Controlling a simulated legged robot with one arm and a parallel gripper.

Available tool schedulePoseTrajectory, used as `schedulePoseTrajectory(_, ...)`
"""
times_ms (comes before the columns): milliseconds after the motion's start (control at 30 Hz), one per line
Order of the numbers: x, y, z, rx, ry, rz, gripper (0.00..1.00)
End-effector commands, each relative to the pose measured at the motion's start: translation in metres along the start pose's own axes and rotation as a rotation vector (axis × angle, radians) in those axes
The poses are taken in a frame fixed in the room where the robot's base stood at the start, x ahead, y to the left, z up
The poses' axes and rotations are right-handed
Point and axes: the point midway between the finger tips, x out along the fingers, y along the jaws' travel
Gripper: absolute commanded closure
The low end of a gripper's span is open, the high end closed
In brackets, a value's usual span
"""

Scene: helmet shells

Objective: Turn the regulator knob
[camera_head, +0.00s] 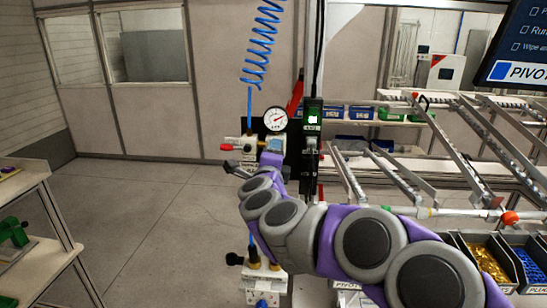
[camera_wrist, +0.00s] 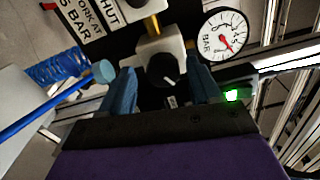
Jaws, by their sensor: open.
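The regulator knob (camera_wrist: 167,70) is black with a white mark and sits below a pale regulator body (camera_wrist: 158,48) in the wrist view. My gripper (camera_wrist: 163,82) is open, with one blue finger on each side of the knob. I cannot tell whether either finger touches it. A round pressure gauge (camera_wrist: 226,36) with a red needle is right of the knob; it also shows in the head view (camera_head: 275,119). In the head view my arm covers the knob and most of my gripper.
A red-handled valve (camera_head: 228,147) is left of the gauge in the head view. A coiled blue hose (camera_head: 262,45) hangs above. A green-lit device (camera_head: 312,120) stands close on the right. Sloped metal rails (camera_head: 480,140) fill the right side. The floor (camera_head: 130,200) at left is clear.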

Motion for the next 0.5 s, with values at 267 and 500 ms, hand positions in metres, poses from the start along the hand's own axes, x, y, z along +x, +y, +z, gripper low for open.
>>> schedulePoseTrajectory(267, -0.043, -0.002, 0.000, 0.001, -0.004, 0.000, 0.37)
schedulePoseTrajectory(500, -0.087, 0.000, 0.001, 0.002, -0.005, 0.002, 0.37)
